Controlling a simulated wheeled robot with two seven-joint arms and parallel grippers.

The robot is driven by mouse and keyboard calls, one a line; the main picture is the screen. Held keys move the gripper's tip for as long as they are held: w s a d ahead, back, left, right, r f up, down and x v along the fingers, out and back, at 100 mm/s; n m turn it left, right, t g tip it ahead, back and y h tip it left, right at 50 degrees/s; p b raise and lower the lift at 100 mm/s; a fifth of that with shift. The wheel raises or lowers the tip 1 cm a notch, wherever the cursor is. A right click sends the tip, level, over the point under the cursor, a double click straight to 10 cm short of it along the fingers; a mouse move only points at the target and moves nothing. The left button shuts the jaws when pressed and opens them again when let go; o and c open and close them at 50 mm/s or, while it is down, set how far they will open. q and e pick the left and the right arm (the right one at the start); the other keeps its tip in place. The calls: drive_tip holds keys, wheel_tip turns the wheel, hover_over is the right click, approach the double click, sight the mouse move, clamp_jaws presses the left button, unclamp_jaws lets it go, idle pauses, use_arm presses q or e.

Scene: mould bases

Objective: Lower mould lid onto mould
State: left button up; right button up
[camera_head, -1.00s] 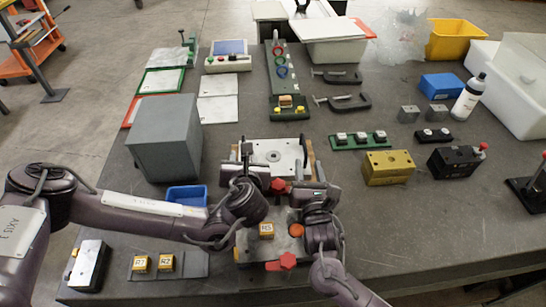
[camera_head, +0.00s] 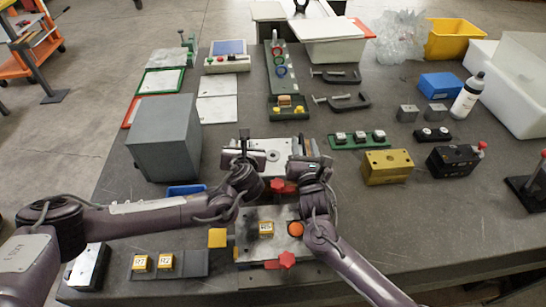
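A pale metal plate with a round central mark (camera_head: 273,156), which looks like the mould lid, lies mid-table beyond my arms. What lies beneath it is mostly hidden. My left gripper (camera_head: 245,160) is at the plate's left side and my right gripper (camera_head: 304,165) at its right side. Their fingers are too small and covered to show whether they grip or touch it. Red knobs (camera_head: 279,186) show at the plate's near side.
A grey box (camera_head: 165,140) stands left of the plate, with a blue tray (camera_head: 187,190) nearby. A yellow block (camera_head: 387,167) and a green strip (camera_head: 360,140) lie to the right. An orange knob (camera_head: 296,229) and red knob (camera_head: 287,260) are on the nearer fixture. The right front table is clear.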

use_arm(q)
drive_tip(key=shift+c, duration=0.2)
use_arm(e)
drive_tip(key=shift+c, duration=0.3)
use_arm(q)
clamp_jaws()
use_arm(e)
clamp_jaws()
use_arm(q)
drive_tip(key=shift+a, duration=0.1)
use_arm(e)
drive_tip(key=shift+f, duration=0.1)
use_arm(q)
drive_tip(key=shift+w+r, duration=0.15)
drive_tip(key=shift+r, duration=0.05)
use_arm(e)
drive_tip(key=shift+w+r, duration=0.1)
drive_tip(key=shift+r, duration=0.15)
